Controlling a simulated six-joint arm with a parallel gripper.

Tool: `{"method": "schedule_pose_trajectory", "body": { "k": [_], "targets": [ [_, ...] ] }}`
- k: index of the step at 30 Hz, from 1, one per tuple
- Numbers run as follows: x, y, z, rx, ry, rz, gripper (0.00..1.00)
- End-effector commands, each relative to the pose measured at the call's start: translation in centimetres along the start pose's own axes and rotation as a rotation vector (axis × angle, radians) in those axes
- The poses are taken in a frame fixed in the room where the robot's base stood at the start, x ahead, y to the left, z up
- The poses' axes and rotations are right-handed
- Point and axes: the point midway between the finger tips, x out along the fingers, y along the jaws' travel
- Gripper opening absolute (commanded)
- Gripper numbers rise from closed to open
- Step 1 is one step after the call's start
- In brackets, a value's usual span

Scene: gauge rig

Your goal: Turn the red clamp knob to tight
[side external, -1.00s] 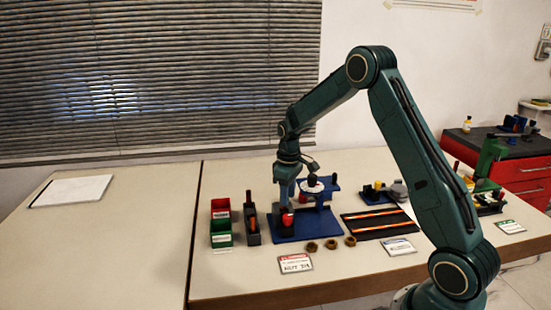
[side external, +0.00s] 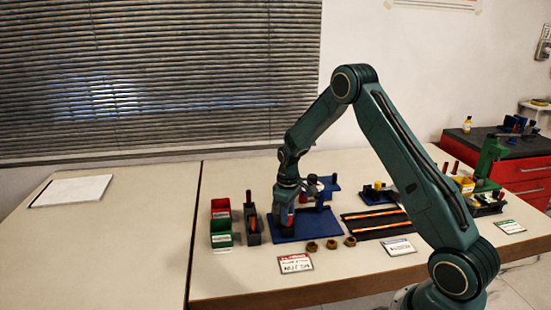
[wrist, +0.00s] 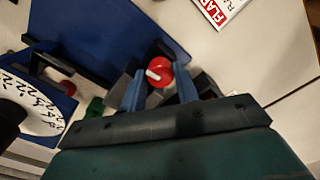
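The red clamp knob (wrist: 160,71), a round red cap with a white pointer mark, shows in the wrist view on a dark block. In the side view only a sliver of the knob (side external: 291,216) shows, low between my fingers. My gripper (wrist: 161,88) is open, with one blue-grey finger on each side of the knob and small gaps visible between them. In the side view my gripper (side external: 287,210) points down over the front left part of the blue base plate (side external: 318,229). The knob's tight and loose marks cannot be read.
A white numbered dial (wrist: 30,104) stands close to my gripper in the wrist view. Red and green bins (side external: 221,232) stand left of the plate. Several brown nuts (side external: 331,244) and a label card (side external: 296,264) lie in front. The left table is mostly clear.

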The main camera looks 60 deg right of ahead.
Motion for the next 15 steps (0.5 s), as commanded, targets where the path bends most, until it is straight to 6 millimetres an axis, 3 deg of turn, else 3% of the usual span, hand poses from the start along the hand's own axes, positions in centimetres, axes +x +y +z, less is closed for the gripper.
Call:
{"method": "schedule_pose_trajectory", "body": {
  "k": [1, 3, 15],
  "targets": [
    [-0.01, 0.00, 0.00, 0.000, 0.000, 0.000, 0.20],
    [-0.02, 0.00, 0.00, 0.000, 0.000, 0.000, 0.06],
    [-0.04, 0.00, -0.01, 0.105, 0.000, 0.000, 0.06]
  ]
}}
